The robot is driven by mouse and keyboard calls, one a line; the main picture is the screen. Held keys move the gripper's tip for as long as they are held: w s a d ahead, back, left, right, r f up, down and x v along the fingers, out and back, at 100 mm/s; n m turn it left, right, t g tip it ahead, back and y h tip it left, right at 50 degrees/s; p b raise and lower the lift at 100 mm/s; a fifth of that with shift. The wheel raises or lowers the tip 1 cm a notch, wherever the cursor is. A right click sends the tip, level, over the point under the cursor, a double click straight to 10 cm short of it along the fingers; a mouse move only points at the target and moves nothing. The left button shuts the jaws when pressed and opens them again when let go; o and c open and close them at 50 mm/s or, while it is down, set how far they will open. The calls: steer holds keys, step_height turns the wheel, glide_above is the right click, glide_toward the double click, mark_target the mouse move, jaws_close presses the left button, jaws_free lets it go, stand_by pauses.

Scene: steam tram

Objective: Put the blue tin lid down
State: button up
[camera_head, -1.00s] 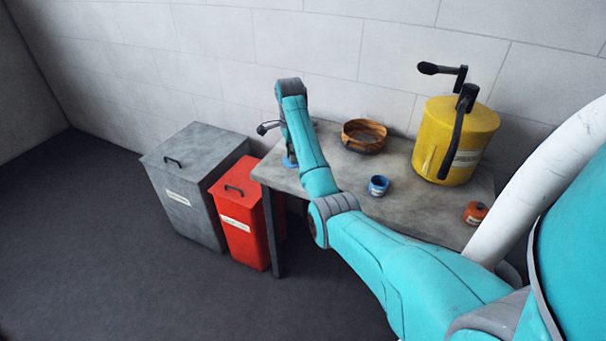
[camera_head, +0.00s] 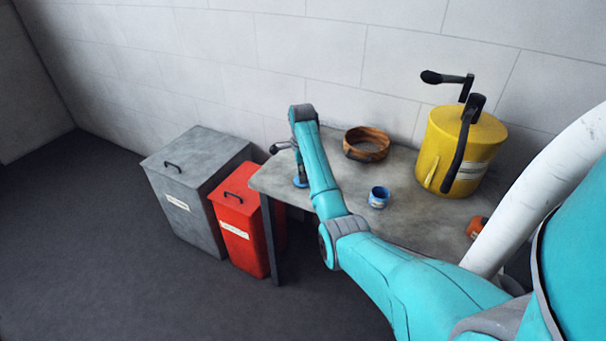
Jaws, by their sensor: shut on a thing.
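The blue tin lid (camera_head: 300,183) shows as a small blue disc at the left end of the grey table (camera_head: 411,218). My gripper (camera_head: 299,174) is shut on it from above, with my arm partly covering both. The lid is at or just above the tabletop; I cannot tell whether it touches. A small open blue tin (camera_head: 378,197) with a pale label stands upright on the table to the right, apart from my gripper.
A round wooden bowl (camera_head: 366,144) stands at the back of the table. A yellow drum (camera_head: 458,150) with a black crank is to its right. An orange tin (camera_head: 476,227) is partly hidden at right. Red (camera_head: 239,220) and grey (camera_head: 190,190) lidded bins stand left of the table.

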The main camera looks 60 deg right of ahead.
steer(key=shift+f, duration=0.4)
steer(key=shift+f, duration=0.1)
steer(key=o, duration=0.8)
